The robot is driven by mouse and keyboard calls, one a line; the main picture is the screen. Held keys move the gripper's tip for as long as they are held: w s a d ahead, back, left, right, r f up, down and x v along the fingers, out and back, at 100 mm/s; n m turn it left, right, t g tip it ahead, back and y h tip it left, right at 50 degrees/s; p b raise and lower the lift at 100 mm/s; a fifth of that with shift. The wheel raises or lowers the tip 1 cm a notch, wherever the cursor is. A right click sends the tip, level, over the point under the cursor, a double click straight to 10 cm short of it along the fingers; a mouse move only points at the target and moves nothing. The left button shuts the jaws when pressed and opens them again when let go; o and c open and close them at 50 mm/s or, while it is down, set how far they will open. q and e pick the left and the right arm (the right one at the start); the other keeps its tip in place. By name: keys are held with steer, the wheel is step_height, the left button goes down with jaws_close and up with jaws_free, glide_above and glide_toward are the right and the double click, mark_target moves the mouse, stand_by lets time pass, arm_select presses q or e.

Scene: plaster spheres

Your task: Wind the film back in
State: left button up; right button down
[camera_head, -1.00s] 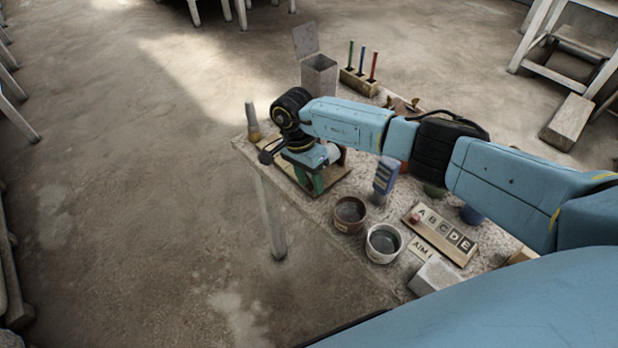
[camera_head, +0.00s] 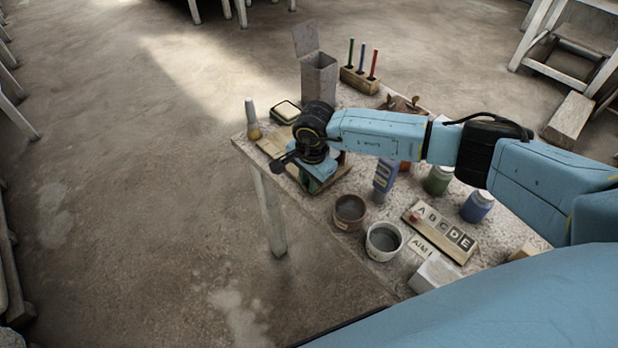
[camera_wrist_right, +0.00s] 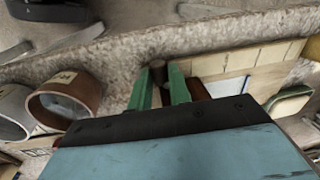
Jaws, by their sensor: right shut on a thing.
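My right gripper (camera_head: 314,186) is at the left end of the table, low over a wooden board (camera_head: 340,172). In the right wrist view its green fingers (camera_wrist_right: 159,88) are closed around a small dark brown peg-like piece (camera_wrist_right: 158,70), probably a handle. A pale segmented strip (camera_wrist_right: 250,60) lies beside the fingers there; I cannot tell whether it is the film. My wrist hides most of what stands on the board in the head view. My left gripper is out of view.
A brown pot (camera_head: 349,212) and a white pot (camera_head: 383,241) stand near the table's front edge. A brush (camera_head: 252,119) stands at the left corner. A blue bottle (camera_head: 384,177), a lidded grey box (camera_head: 319,78) and a letter board (camera_head: 441,231) are also on the table.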

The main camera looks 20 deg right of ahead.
stand_by(0.3)
steer(key=c, duration=1.3)
jaws_free()
step_height(320, 180, up, 13)
steer(key=s, duration=0.1)
steer(key=shift+s+d+r, duration=0.15)
steer(key=shift+s+d, duration=0.05)
steer(key=shift+s, duration=0.15)
